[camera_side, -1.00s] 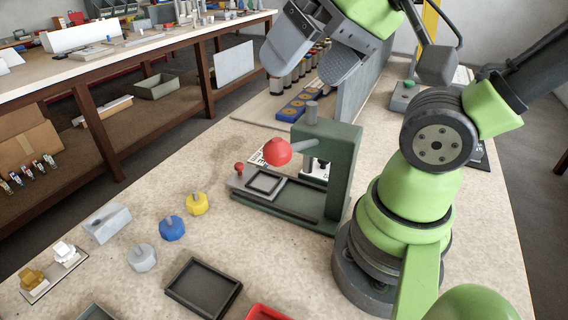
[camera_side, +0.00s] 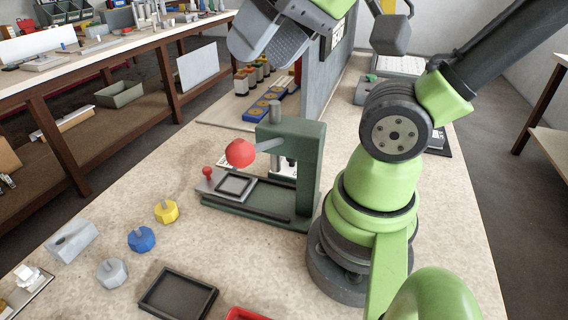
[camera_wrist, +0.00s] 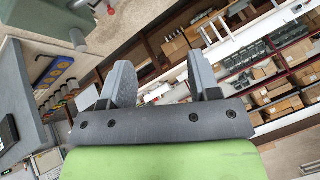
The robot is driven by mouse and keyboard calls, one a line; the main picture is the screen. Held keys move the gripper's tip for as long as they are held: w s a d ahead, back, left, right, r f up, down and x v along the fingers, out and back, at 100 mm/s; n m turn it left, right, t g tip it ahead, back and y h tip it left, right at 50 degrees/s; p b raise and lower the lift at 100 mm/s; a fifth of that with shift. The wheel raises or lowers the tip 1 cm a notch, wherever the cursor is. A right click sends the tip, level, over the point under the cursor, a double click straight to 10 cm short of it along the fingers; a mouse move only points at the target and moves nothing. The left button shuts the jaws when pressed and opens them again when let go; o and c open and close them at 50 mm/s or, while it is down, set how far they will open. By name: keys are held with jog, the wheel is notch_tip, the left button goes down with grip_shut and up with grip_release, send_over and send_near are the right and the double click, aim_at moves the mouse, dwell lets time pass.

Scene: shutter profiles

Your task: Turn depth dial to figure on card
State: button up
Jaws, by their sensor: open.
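A dark green hand press (camera_side: 300,150) stands left of my arm's base. It has a red ball lever (camera_side: 240,153), a grey post (camera_side: 275,113) on top and a dark square frame (camera_side: 235,186) on its bed. I cannot tell which part is the depth dial. White printed paper behind the lever, perhaps the card, is mostly hidden and its figure is unreadable. My gripper (camera_side: 265,52) is high above and behind the press, open and empty. Its two fingers also show apart in the wrist view (camera_wrist: 160,82).
Yellow (camera_side: 166,212), blue (camera_side: 142,239) and grey (camera_side: 111,273) knobbed pieces stand on the bench left of the press. A dark tray (camera_side: 178,294) lies in front. A grey upright panel (camera_side: 328,85) stands behind the press, close to my gripper.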

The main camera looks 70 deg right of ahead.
jog(key=w+d+r+n+g+h, duration=0.25)
jog(key=w+d+r+n, duration=0.2)
jog(key=d, duration=0.25)
jog(key=d+f+n+g, duration=0.1)
jog(key=d+n+g, duration=0.4)
jog(key=d, duration=0.9)
jog(key=shift+n+y, duration=0.25)
jog(key=f, duration=3.2)
jog(key=shift+s, duration=0.4)
jog(key=c, duration=0.9)
